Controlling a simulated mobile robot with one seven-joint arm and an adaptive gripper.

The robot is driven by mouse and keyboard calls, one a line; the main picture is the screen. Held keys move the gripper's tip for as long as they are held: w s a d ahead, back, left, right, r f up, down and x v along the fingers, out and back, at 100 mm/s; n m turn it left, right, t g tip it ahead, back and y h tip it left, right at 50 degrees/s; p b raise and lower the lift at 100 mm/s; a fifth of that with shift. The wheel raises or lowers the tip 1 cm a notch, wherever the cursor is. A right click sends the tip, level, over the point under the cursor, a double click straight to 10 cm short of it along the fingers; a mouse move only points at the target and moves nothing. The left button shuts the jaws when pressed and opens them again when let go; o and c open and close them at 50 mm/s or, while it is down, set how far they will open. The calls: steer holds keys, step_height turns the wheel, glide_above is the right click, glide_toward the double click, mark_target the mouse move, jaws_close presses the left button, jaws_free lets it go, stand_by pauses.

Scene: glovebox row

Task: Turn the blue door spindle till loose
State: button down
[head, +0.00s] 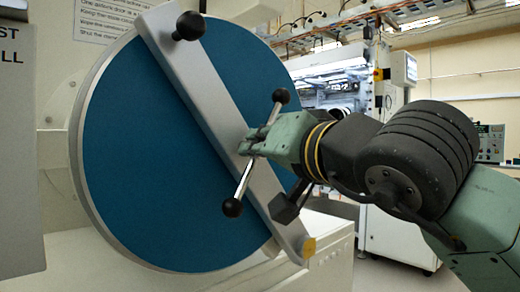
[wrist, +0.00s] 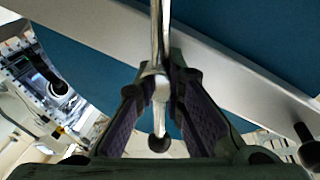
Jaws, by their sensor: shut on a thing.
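The blue round door (head: 150,150) fills the left and middle of the head view, with a grey clamp bar (head: 205,90) slanting across it from upper left to lower right. The door spindle's metal cross handle (head: 243,181) stands at the bar's middle, tilted, with a black ball at its upper right end and another at its lower left end. My gripper (head: 254,142) is shut on the handle near its middle. In the wrist view the handle (wrist: 160,35) runs between both fingers, with one black ball below them. The spindle's thread is hidden.
A black knob (head: 190,26) sticks out near the bar's upper end. A grey panel (head: 20,150) stands at the far left. A white machine (head: 390,150) stands behind my arm at the right.

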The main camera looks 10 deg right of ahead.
stand_by(0.5)
steer(key=c, duration=1.7)
jaws_free()
steer(key=shift+o, duration=0.2)
steer(key=v, duration=1.2)
